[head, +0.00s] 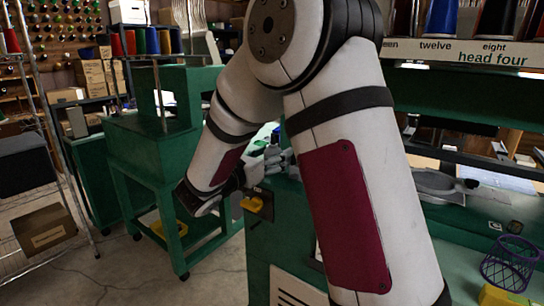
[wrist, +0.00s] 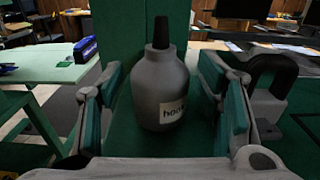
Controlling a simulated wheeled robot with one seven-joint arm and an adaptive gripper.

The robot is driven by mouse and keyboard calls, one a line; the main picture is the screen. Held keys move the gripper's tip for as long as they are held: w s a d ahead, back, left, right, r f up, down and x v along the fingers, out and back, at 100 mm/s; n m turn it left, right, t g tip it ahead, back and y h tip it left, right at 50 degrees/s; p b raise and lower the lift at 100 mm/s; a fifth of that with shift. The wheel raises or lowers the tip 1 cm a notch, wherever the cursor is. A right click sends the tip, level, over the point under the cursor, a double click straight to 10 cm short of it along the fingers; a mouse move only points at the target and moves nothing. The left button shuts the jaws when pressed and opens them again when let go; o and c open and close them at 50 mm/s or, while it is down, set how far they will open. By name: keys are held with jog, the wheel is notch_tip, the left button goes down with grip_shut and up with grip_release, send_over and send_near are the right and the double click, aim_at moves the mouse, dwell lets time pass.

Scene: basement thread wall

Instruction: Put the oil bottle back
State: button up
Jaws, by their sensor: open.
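The oil bottle (wrist: 160,84) is grey with a black cap and a pale label reading "hook", partly cut off. It stands upright in the wrist view, in front of a green panel (wrist: 135,30). My gripper (wrist: 163,95) is open, with one finger on each side of the bottle. In the head view my gripper (head: 272,160) is by the green machine, partly behind my arm; I cannot make out the bottle clearly there.
A dark curved part (wrist: 270,75) stands close to the right finger. A blue object (wrist: 86,48) lies on the pale green table (wrist: 40,62) at left. Green machine frames stand left and right, with a wire shelf (head: 60,150) at far left. Floor shows between them.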

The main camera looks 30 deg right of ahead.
jog(key=v, duration=1.2)
jog(key=s+d+m+g+y, duration=0.35)
jog(key=s+m, duration=0.25)
jog(key=s, duration=0.5)
jog(key=s+d+m+g+y, duration=0.25)
jog(key=s+m+g, duration=0.35)
jog(key=s, duration=0.5)
jog(key=s+a+f+m+t+y, duration=0.4)
jog(key=s+a+m+y, duration=0.6)
jog(key=a, duration=0.2)
jog(key=shift+m+y, duration=0.3)
jog(key=shift+s+t, duration=0.15)
jog(key=shift+t, duration=0.1)
notch_tip(320, 180, up, 12)
jog(key=t+p, duration=0.2)
jog(key=p, duration=0.8)
jog(key=shift+d+p, duration=0.15)
jog(key=shift+p, duration=0.15)
